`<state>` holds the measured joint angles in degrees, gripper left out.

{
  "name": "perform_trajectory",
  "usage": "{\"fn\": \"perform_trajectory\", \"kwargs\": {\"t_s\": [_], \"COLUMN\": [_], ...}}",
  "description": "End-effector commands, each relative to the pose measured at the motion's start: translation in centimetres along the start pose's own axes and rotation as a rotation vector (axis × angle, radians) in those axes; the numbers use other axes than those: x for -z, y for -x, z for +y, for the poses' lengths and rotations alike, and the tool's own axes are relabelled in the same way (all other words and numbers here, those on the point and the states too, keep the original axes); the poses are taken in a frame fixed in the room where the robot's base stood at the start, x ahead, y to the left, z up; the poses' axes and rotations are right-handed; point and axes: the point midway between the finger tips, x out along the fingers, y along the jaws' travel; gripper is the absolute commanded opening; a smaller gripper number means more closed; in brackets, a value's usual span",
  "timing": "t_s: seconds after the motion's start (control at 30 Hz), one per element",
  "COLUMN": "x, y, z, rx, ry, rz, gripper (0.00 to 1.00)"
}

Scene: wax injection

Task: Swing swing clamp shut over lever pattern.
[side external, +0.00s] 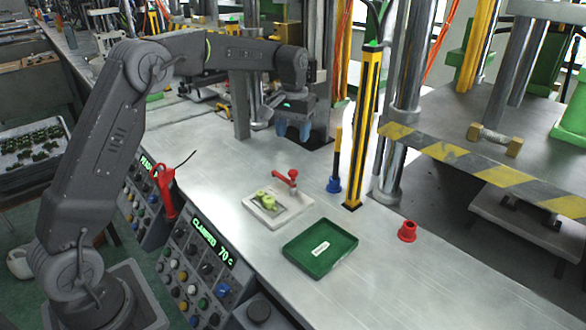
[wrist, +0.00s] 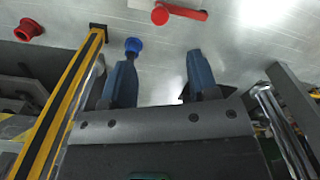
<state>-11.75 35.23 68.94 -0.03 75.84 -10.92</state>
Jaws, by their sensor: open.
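The red swing clamp (side external: 286,178) stands at the back right of a pale fixture plate (side external: 292,213). Its arm points up and left in the side view, clear of the pattern. The yellow-green lever pattern (side external: 266,200) lies on the plate in front of the clamp. In the wrist view the red clamp arm (wrist: 186,13) shows at the top edge; the pattern is out of that view. My gripper (side external: 292,130) hangs above the bench behind the clamp, apart from it. Its blue fingers are spread and empty, also in the wrist view (wrist: 160,72).
A green tray (side external: 320,249) lies in front of the plate. A blue-based post (side external: 334,185), a yellow-and-black upright (side external: 366,130) and a red cup-like part (side external: 407,231) stand to the right. A striped press edge (side external: 460,155) is beyond. The bench front right is clear.

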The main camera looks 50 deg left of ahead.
Motion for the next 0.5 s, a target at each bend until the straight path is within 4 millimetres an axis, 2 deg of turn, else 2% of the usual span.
{"fn": "perform_trajectory", "kwargs": {"t_s": [0.03, 0.3, 0.5], "x": [-0.1, -0.1, -0.1], "y": [-1.2, -6.8, -9.8], "z": [0.0, 0.0, 0.0], "rx": [0.001, 0.000, -0.001], "ry": [-0.001, -0.001, -0.002], "rz": [-0.005, -0.004, -0.002], "gripper": [0.55, 0.55, 0.55]}}
